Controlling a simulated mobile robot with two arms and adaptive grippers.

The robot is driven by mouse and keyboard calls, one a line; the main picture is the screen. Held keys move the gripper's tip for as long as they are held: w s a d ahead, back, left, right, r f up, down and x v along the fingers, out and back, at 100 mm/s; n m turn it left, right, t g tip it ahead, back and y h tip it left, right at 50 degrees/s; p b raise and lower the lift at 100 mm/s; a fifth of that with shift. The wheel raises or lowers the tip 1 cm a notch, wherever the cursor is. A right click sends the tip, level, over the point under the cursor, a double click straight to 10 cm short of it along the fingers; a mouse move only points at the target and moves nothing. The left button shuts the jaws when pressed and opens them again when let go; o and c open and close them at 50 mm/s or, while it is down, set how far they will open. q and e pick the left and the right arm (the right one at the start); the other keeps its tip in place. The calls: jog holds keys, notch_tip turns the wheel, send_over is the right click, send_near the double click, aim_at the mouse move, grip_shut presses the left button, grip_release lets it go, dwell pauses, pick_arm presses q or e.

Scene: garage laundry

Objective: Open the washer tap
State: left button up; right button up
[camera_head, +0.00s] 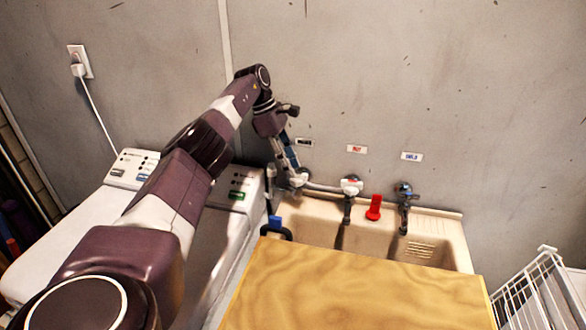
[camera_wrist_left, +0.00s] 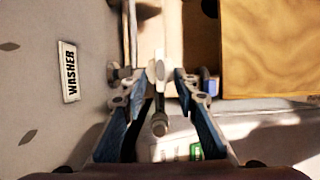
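The washer tap (camera_head: 298,181) is on the wall at the left end of the sink, below a small label (camera_head: 304,142). That label reads WASHER in the left wrist view (camera_wrist_left: 69,72). My left gripper (camera_head: 293,174) reaches down in front of the tap and partly hides it. In the left wrist view, the fingers of my left gripper (camera_wrist_left: 159,84) stand apart on either side of the pale tap handle (camera_wrist_left: 159,70). A gap seems to show beside the handle; contact is unclear. My right gripper is not in view.
A hot tap (camera_head: 350,186) and a cold tap (camera_head: 404,194) stand over the beige sink (camera_head: 455,238), with a red object (camera_head: 374,207) between them. A wooden board (camera_head: 350,290) covers the sink's front. White machines (camera_head: 60,240) stand left; a wire rack (camera_head: 540,290) stands right.

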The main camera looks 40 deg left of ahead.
pick_arm(q)
jog(key=shift+x, duration=0.8)
jog(key=shift+d, duration=0.1)
jog(key=shift+c, duration=0.5)
jog(key=shift+s, duration=0.1)
grip_shut()
